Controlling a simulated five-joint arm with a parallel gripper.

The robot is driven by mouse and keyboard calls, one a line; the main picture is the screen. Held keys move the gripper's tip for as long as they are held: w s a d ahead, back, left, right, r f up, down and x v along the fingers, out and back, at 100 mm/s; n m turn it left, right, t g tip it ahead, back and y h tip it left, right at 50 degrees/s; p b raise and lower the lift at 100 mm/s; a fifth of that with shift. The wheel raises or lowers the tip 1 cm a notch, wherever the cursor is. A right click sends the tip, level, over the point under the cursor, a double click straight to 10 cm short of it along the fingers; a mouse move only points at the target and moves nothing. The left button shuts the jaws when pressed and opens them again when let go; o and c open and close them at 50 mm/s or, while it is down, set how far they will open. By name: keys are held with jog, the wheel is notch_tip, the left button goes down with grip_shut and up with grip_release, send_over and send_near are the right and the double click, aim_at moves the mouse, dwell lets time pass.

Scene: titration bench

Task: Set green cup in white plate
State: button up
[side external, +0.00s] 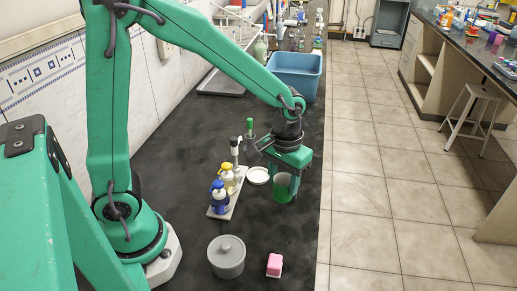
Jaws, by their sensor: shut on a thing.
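The green cup (283,188) is between the fingers of my gripper (284,180), which is shut on it. The cup is upright; whether its base touches the black bench or hangs just above it, I cannot tell. The white plate (258,176) lies flat on the bench, just left of the cup and gripper. The plate looks empty, and the cup is apart from it. Part of my gripper hides the area behind the cup.
A blue bin (296,72) stands behind. The bench's right edge is close to the cup.

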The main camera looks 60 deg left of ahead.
jog(key=r, duration=0.3)
jog(key=shift+w+a+r, duration=0.1)
jog(key=shift+a+r, duration=0.1)
jog(key=shift+a, duration=0.1)
jog(key=w+a+n, duration=0.3)
jog(key=a+n, duration=0.2)
jog(key=a, duration=1)
jog(key=shift+w+a+f, duration=0.1)
jog(key=shift+a+f, duration=0.1)
jog(key=shift+f, duration=1.1)
jog(key=shift+w+a+f, duration=0.1)
jog(key=shift+a+f, duration=0.05)
jog(key=shift+f, duration=1.1)
jog(key=shift+f, duration=0.15)
jog(key=shift+f, duration=1.95)
jog(key=shift+f, duration=0.75)
jog(key=o, duration=1.3)
jog(key=shift+s, duration=0.1)
